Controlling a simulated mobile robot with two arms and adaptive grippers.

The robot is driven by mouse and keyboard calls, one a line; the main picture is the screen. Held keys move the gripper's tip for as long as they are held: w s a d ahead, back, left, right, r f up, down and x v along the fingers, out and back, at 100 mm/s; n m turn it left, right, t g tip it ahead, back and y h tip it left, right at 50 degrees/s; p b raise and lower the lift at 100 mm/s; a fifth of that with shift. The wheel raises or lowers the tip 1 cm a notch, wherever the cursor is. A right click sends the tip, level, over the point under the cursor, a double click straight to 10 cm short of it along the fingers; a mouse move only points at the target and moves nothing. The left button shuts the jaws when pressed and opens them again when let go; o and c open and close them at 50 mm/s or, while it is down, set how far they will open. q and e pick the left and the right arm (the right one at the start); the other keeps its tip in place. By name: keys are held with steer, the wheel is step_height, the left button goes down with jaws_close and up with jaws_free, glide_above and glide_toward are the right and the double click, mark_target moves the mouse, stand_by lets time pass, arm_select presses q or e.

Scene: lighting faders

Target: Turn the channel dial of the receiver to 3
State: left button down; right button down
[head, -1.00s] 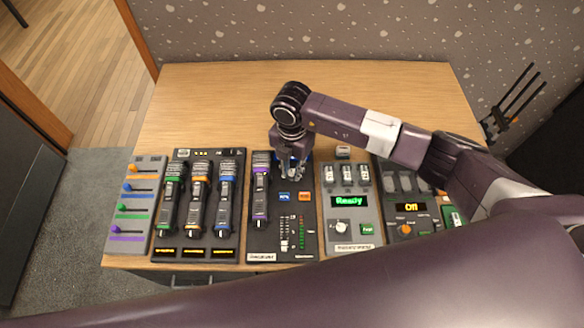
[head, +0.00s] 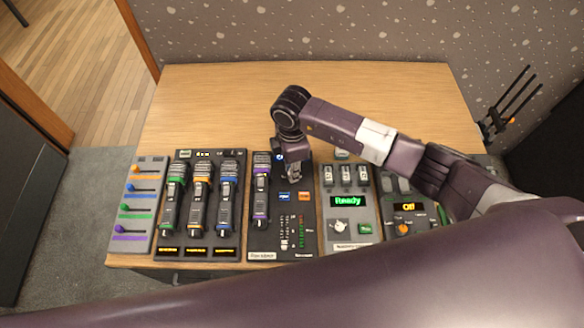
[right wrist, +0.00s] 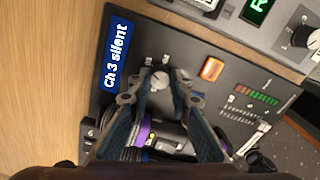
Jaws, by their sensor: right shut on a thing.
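The receiver (head: 264,236) is a dark panel with a purple-marked handheld microphone (head: 261,193) lying on its left side. In the right wrist view, its blue display (right wrist: 116,56) reads "Ch 3 silent". The channel dial (right wrist: 160,80) is a light grey round knob below the display, with small white marks around it that are too small to read. My right gripper (head: 293,176) is over the upper part of the receiver. In the right wrist view its two fingers (right wrist: 162,98) are closed around the dial. My left gripper is not in view.
Several fader and microphone panels (head: 167,248) stand left of the receiver. To the right are a panel with a green "Ready" display (head: 348,201) and one reading "Off" (head: 409,206). The table's back half (head: 210,100) is clear.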

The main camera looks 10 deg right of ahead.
steer(key=shift+m, duration=0.3)
steer(key=c, duration=1.8)
jaws_free()
steer(key=shift+o, duration=0.2)
steer(key=shift+r, duration=0.1)
step_height(320, 180, up, 12)
